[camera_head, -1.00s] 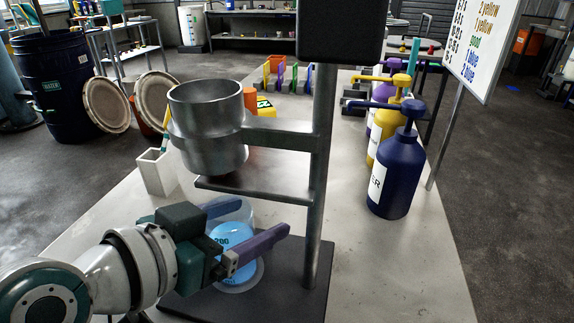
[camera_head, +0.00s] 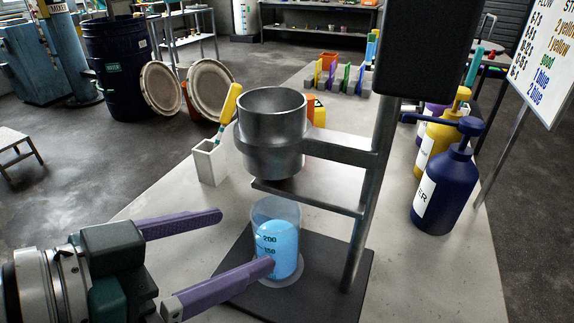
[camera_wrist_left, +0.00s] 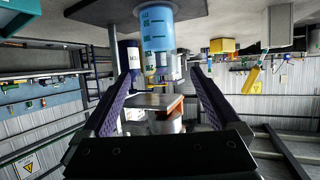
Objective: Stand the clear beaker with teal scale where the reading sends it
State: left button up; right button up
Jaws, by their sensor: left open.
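The clear beaker (camera_head: 277,235) stands upright on the dark base plate (camera_head: 345,262) of the metal stand, under the steel cup (camera_head: 271,130). It holds blue liquid, and its dark scale shows 200 and 150. A board (camera_head: 532,60) at right lists readings with coloured words.
Navy (camera_head: 445,190) and yellow (camera_head: 440,140) pump bottles stand on the right of the table. A white holder (camera_head: 209,162) with a yellow-handled tool stands at left. Coloured dividers (camera_head: 345,77) stand at the back. The stand's post (camera_head: 370,190) rises right of the beaker.

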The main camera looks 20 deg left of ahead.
pick_arm(q)
jog(key=shift+s+a+r, duration=0.1)
jog(key=shift+s+r, duration=0.05)
jog(key=shift+s, duration=0.2)
jog(key=s+f+g, duration=0.1)
jog(key=s+d+f+g+y, duration=0.1)
jog(key=s+g, duration=0.1)
jog(key=s+f+g, duration=0.1)
jog(key=shift+s+d, duration=0.3)
jog(key=shift+d, duration=0.1)
jog(key=s+a+n+g+y, duration=0.1)
jog(key=s, duration=0.1)
jog(key=s+a+n+g+y, duration=0.1)
jog(key=s+a+g, duration=0.1)
jog(key=s+a+g+y, duration=0.1)
jog(key=s+y, duration=0.1)
jog(key=s, duration=0.1)
jog(key=shift+a+f+n+g, duration=0.2)
jog(key=shift+n+g, duration=0.1)
jog(key=shift+n, duration=0.1)
notch_tip(320, 180, up, 48)
jog(key=p, duration=4.8)
jog(key=shift+r, duration=0.15)
